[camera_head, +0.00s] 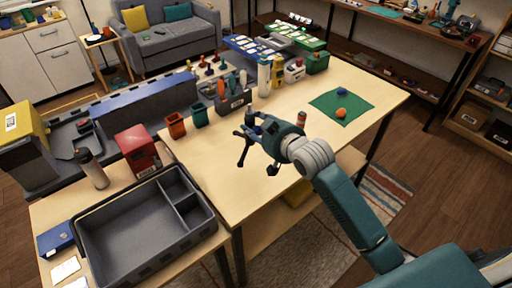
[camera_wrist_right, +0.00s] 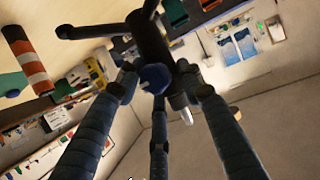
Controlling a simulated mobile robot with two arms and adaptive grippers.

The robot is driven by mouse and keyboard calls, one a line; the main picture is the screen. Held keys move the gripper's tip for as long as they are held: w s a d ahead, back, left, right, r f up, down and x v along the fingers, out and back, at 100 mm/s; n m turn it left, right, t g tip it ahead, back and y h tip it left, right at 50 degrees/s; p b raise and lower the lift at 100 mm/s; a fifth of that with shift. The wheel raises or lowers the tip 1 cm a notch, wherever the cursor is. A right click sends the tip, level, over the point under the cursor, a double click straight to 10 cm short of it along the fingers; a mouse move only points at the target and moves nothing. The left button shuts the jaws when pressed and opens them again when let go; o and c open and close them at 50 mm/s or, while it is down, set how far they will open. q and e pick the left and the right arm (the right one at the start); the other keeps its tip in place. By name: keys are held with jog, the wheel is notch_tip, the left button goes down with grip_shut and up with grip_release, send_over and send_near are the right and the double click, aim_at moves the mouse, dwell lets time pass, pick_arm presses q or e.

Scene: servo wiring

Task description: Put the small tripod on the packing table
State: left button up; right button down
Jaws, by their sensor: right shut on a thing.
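The small black tripod (camera_head: 243,147) is held in my right gripper (camera_head: 258,133), above the near part of the wooden workbench (camera_head: 228,175). In the right wrist view the tripod (camera_wrist_right: 150,40) sits between the fingertips (camera_wrist_right: 160,92), with its dark legs spread out. My right gripper is shut on it. A lower wooden table with a large grey divided tray (camera_head: 130,240) stands at the left; I cannot tell which table is the packing table. My left gripper is not in view.
Red (camera_head: 138,150) and blue (camera_head: 55,238) boxes and a grey-capped bottle (camera_head: 92,170) stand around the tray. A green mat (camera_head: 325,98) lies right. The workbench's middle is clear.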

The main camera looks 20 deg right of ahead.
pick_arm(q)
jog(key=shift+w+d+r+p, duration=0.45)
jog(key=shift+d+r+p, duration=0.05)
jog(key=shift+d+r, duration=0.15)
pick_arm(e)
notch_tip(320, 180, down, 10)
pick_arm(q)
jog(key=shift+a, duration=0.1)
pick_arm(e)
jog(key=shift+w+d, duration=0.1)
jog(key=c, duration=1.1)
grip_release()
jog(key=shift+f, duration=0.15)
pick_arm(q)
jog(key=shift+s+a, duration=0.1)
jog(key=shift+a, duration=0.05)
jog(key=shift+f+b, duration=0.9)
pick_arm(e)
jog(key=v, duration=1.2)
